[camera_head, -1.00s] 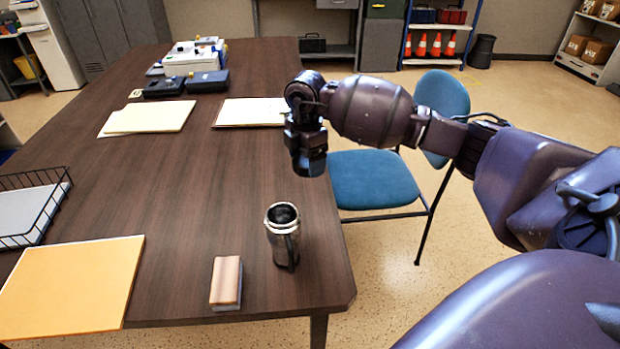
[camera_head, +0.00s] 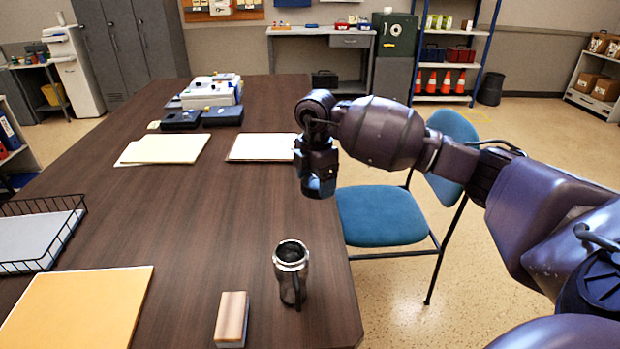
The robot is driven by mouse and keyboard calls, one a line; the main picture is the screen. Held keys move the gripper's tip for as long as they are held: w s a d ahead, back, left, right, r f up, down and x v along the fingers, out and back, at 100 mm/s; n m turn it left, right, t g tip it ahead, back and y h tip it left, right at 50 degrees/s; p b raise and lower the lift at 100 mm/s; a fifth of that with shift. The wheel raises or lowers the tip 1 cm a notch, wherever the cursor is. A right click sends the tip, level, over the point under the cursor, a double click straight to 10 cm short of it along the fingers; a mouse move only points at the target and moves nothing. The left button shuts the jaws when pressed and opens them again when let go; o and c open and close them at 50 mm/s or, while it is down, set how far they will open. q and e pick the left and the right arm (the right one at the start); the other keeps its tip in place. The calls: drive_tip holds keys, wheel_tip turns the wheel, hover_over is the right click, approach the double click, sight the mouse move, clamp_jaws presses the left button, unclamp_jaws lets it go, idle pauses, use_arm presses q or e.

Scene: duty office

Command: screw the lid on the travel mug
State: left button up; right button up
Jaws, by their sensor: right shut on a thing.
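The travel mug (camera_head: 291,271) stands upright near the table's right front edge. It is steel and black, with a dark handle on its near right side. Its top is open and dark inside, with no lid on it. My right gripper (camera_head: 318,186) points down, above and beyond the mug and well apart from it. It is shut on the lid, which is mostly hidden, with little more than a dark shape at the fingertips. My left gripper is not in view.
A wood-coloured block (camera_head: 231,317) lies left of the mug. An orange folder (camera_head: 78,312) and a wire tray (camera_head: 45,239) are at the left. Papers (camera_head: 165,149) lie farther back. A blue chair (camera_head: 381,215) stands against the table's right side. The middle of the table is clear.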

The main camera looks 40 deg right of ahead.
sight(304, 186)
drive_tip(key=a+n, duration=0.1)
drive_tip(key=n, duration=0.1)
drive_tip(key=a+n, duration=0.1)
drive_tip(key=n, duration=0.1)
drive_tip(key=s+n, duration=0.1)
drive_tip(key=n, duration=0.2)
drive_tip(key=shift+a+r, duration=0.25)
drive_tip(key=shift+a, duration=0.15)
drive_tip(key=n, duration=0.1)
drive_tip(key=a+n, duration=0.1)
drive_tip(key=n, duration=0.1)
drive_tip(key=shift+s+a+r+n, duration=0.1)
drive_tip(key=shift+s+a+n, duration=0.15)
drive_tip(key=shift+n, duration=0.15)
drive_tip(key=s+a+n, duration=0.1)
drive_tip(key=a+n, duration=0.1)
drive_tip(key=n, duration=0.5)
drive_tip(key=s+a+n, duration=0.2)
drive_tip(key=n, duration=0.5)
drive_tip(key=s+a+n, duration=0.1)
drive_tip(key=a+n, duration=0.2)
drive_tip(key=n, duration=0.4)
drive_tip(key=shift+s+r, duration=0.25)
drive_tip(key=shift+s, duration=0.05)
drive_tip(key=s+a+n, duration=0.2)
drive_tip(key=s+n, duration=0.1)
drive_tip(key=n, duration=0.8)
drive_tip(key=s+a+n, duration=0.3)
drive_tip(key=s+n, duration=0.1)
drive_tip(key=n, duration=0.7)
